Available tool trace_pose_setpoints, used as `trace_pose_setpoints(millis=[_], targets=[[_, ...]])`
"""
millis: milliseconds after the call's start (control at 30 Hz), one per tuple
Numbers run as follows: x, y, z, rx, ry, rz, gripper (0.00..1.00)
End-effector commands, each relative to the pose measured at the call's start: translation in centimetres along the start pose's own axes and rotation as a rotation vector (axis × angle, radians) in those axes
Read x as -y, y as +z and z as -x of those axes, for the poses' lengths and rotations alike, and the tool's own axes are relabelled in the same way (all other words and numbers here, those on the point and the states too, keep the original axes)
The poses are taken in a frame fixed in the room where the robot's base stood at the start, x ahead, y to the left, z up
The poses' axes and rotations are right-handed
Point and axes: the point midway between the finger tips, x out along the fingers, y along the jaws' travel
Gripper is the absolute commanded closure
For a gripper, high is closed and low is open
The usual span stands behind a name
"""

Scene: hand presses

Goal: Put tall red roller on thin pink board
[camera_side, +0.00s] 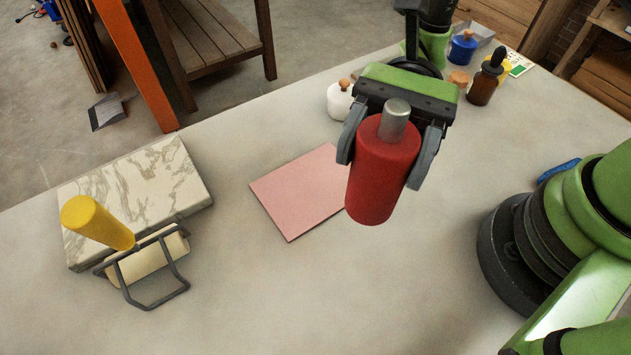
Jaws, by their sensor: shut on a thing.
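The tall red roller (381,180) is a thick red cylinder with a short metal pin at its upper end. My gripper (390,155) is shut around its upper part, one finger on each side. The roller hangs slightly tilted and appears to be above the table. The thin pink board (300,190) lies flat on the table, left of the roller. The roller covers part of the board's right side in this view. The exact height of the roller over the table is hard to tell.
A marbled slab (135,190) lies at the left, with a yellow-handled roller (145,260) in a wire frame against it. At the back stand a white jar (339,101), a blue jar (462,48) and a brown dropper bottle (484,82). The front middle of the table (330,300) is clear.

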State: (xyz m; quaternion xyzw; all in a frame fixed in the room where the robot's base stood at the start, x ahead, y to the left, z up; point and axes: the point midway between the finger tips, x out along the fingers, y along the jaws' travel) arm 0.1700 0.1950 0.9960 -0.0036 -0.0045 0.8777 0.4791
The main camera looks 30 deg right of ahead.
Motion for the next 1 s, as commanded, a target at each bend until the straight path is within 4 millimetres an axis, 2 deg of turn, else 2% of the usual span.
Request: trace_pose_setpoints(millis=[100, 200, 400, 533, 800, 1000], targets=[[3.8, 0.2, 1.2, 0.0, -0.259, -0.002, 0.82], [6.4, 0.3, 2.7, -0.002, -0.44, -0.005, 0.82], [9.2, 0.4, 5.2, -0.002, -0.67, -0.011, 0.82], [9.9, -0.3, 5.9, -0.002, -0.725, -0.014, 0.82], [9.8, -4.6, 5.9, -0.002, -0.732, -0.016, 0.82], [9.8, -6.3, 5.9, -0.002, -0.73, -0.014, 0.82]])
